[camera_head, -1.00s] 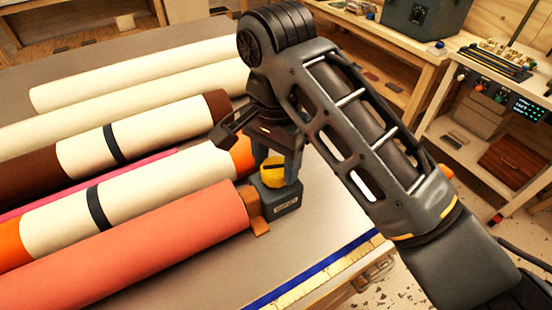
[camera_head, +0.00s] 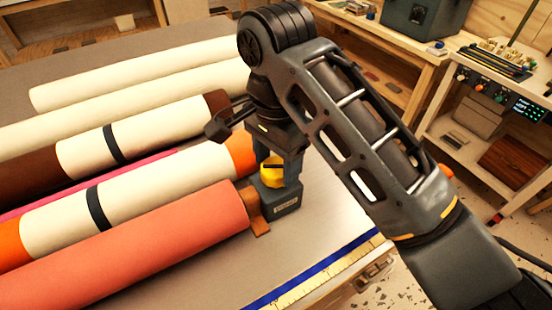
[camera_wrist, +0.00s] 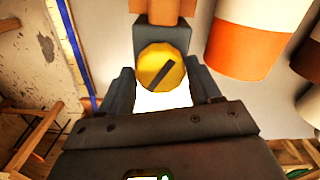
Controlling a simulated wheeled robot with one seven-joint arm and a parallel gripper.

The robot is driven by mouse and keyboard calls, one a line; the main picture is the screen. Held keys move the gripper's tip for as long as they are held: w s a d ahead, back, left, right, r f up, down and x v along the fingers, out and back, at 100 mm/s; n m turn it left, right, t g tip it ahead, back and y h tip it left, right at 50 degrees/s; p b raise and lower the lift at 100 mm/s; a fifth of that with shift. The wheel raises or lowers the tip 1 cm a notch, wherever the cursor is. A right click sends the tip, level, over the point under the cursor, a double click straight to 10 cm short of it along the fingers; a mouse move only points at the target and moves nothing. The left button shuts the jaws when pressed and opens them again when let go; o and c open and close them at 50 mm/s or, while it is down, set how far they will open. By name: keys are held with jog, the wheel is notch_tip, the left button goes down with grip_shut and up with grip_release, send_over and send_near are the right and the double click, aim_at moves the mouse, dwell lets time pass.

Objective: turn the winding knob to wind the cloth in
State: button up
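The yellow winding knob (camera_head: 272,173) sits on a small dark blue-grey box (camera_head: 281,203) at the near right end of the rolls. In the wrist view the knob (camera_wrist: 161,67) faces me, with a dark slanted bar across it. My gripper (camera_head: 277,170) reaches down over the knob from above. In the wrist view its two fingers (camera_wrist: 161,80) stand left and right of the knob, close against its sides, with no clear gap.
Several other rolls lie to the left, including a cream and orange roll (camera_head: 140,195) with a black band and a brown and cream roll (camera_head: 140,130). A blue strip and ruler (camera_head: 318,277) run along the table's near right edge. Bare table lies right of the box.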

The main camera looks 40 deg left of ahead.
aim_at(276, 167)
jog(key=o, duration=0.3)
jog(key=shift+r, duration=3.9)
